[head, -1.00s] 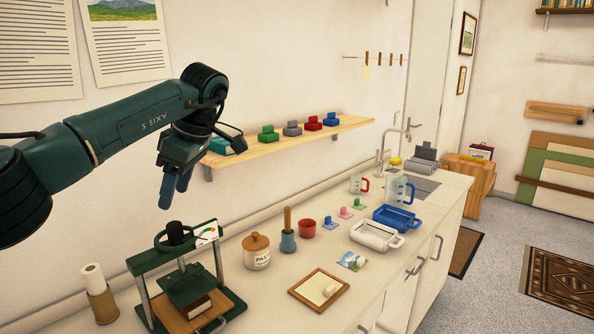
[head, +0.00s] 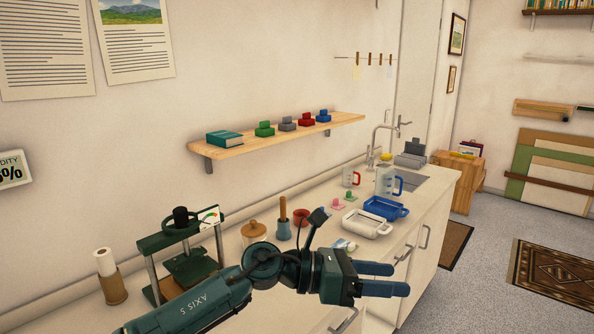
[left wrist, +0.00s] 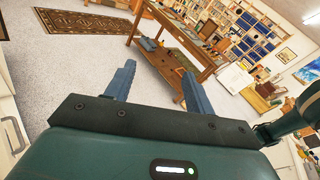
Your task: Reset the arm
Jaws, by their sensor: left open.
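My left arm comes in low from the left in the head view. My left gripper (head: 398,278) is open and empty, with its blue fingers pointing right past the front edge of the counter. In the left wrist view the two fingers (left wrist: 155,90) stand apart with nothing between them, and the floor and a wooden table lie beyond. My right gripper is not in view. The arm hides part of the counter front and the foot of the green press (head: 185,255).
The counter holds a white tray (head: 368,224), a blue tray (head: 385,208), a lidded jar (head: 253,232) and a red cup (head: 301,217). A wooden table (left wrist: 180,45) stands on the floor beyond.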

